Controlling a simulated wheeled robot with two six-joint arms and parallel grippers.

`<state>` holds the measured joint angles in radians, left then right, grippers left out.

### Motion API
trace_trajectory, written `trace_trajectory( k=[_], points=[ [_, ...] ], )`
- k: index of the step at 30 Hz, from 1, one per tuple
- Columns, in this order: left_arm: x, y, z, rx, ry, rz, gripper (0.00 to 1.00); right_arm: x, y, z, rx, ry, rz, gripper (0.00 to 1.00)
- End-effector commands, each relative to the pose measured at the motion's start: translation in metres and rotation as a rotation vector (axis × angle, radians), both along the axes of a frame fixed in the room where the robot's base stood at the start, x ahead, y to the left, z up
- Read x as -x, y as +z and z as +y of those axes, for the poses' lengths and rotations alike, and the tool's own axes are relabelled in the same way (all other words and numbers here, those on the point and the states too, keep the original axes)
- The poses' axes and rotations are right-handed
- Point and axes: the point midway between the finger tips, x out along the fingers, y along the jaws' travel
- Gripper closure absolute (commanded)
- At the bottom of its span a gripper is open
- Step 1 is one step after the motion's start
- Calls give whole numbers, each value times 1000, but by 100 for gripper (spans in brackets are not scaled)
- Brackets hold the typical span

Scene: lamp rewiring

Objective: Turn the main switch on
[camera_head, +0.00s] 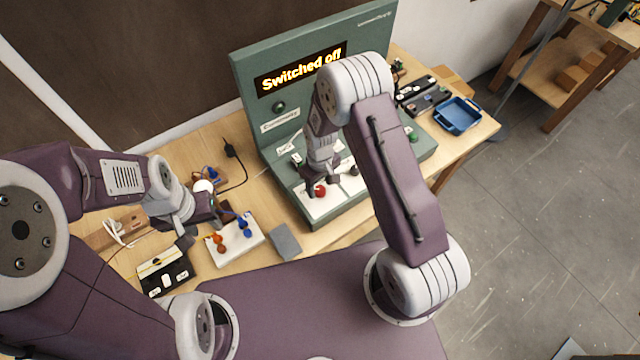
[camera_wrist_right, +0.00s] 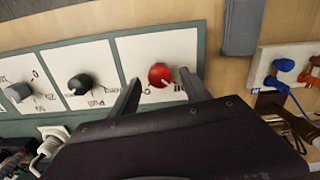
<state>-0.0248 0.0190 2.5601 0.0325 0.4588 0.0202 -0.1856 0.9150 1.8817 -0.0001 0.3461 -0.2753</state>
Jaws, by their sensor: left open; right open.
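The main switch is a red round knob (camera_head: 320,190) on a white plate at the front left of the green panel's sloped base. In the right wrist view the red knob (camera_wrist_right: 160,73) sits between the two spread fingertips of my right gripper (camera_wrist_right: 160,80); I cannot tell whether they touch it. In the head view my right gripper (camera_head: 323,179) is over the knob, open. The panel's display (camera_head: 301,70) reads "Switched off". My left gripper (camera_head: 210,208) is open at the left, near a white terminal block, away from the switch.
A black knob (camera_wrist_right: 79,84) and a grey knob (camera_wrist_right: 18,92) sit beside the red one. On the wooden table are a white block (camera_head: 236,240) with orange and blue connectors, a grey block (camera_head: 285,241), a black box (camera_head: 163,272) and a blue tray (camera_head: 457,114).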

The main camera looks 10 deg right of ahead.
Motion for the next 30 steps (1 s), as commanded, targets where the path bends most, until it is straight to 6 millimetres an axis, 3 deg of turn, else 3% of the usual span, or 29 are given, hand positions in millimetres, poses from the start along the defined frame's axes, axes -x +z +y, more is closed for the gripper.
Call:
trace_trajectory(
  k=[5,12,18,30],
  points=[
    [0,5,0,0,0,0,60,0,-13,0,0,0,-1,45],
    [0,4,0,0,0,0,60,0,-14,0,-1,0,-2,47],
    [0,4,0,0,0,0,60,0,-14,0,0,0,-1,100],
    [0,0,0,0,0,0,60,0,-15,0,-1,-79,-2,100]
  ],
)
